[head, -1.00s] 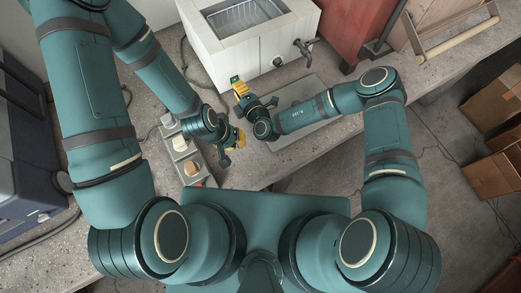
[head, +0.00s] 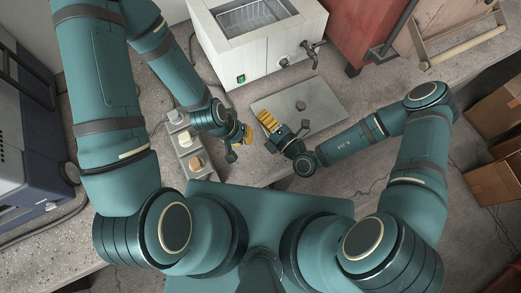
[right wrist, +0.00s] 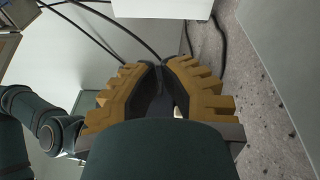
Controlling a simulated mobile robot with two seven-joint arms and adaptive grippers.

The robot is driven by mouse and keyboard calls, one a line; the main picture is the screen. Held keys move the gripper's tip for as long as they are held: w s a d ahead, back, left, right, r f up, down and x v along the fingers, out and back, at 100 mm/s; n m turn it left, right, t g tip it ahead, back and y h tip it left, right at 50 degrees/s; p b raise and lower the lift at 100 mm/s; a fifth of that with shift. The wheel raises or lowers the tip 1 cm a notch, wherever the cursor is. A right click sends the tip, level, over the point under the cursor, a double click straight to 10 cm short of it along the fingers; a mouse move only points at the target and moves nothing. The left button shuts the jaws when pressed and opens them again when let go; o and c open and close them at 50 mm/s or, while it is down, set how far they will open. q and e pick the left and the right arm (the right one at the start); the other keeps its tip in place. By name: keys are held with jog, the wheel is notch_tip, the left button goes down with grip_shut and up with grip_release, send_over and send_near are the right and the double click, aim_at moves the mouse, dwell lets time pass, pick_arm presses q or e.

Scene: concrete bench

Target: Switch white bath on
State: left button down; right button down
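The white bath (head: 262,50) stands at the back of the bench, with an open metal basin in its top. A small green switch (head: 241,78) sits low on its front face, to the left; whether it is pressed or lit is too small to tell. My right gripper (head: 264,117) is in front of the bath, apart from the switch. Its yellow fingers are together and empty, as the right wrist view (right wrist: 165,65) also shows. My left gripper (head: 249,132) hangs to the left of the right one, seen edge-on, so its opening is unclear.
A metal plate (head: 327,103) with a small grey disc lies right of my right gripper. A grey block with several round pieces (head: 186,141) is beside my left forearm. A tap (head: 312,52) juts from the bath. A red cabinet (head: 362,28) stands right of it.

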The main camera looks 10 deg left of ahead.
pick_arm(q)
jog(key=shift+d+f+b, duration=0.25)
jog(key=shift+f+b, duration=0.2)
jog(key=shift+b, duration=0.05)
pick_arm(e)
jog(key=s+r+n+g+y, duration=0.2)
jog(key=s+n+g+y, duration=0.1)
jog(key=s+n+g, duration=0.9)
jog(key=shift+n+y, duration=0.4)
jog(key=shift+n, duration=0.9)
jog(key=shift+s+a, duration=0.1)
